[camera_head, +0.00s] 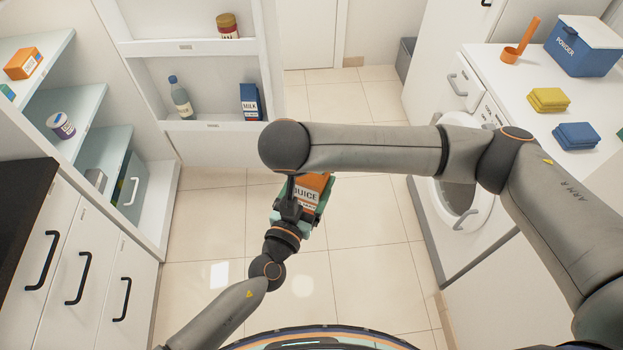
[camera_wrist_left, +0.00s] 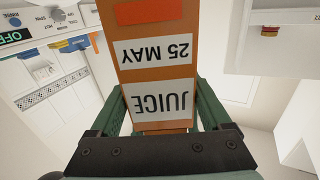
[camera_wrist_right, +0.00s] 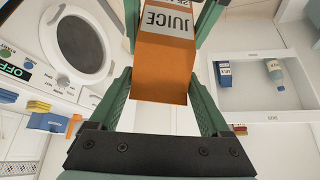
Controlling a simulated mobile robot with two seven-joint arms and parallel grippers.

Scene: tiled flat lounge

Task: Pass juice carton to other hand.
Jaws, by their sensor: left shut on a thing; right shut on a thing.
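The orange juice carton (camera_head: 316,182), with a white JUICE label, is held above the floor in the middle of the head view, partly covered by my right arm. My left gripper (camera_head: 306,207) is shut on it from below. In the left wrist view the carton (camera_wrist_left: 157,70) stands between my left fingers (camera_wrist_left: 160,100). In the right wrist view the carton (camera_wrist_right: 165,65) is between the fingers of my right gripper (camera_wrist_right: 160,95), shut on it at the opposite end. Left finger parts show at the top there. My right fingers are mostly hidden in the head view.
Shelves with a bottle (camera_head: 181,100) and milk carton (camera_head: 250,100) stand behind. Drawers (camera_head: 85,255) are at left. The tiled floor between is clear.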

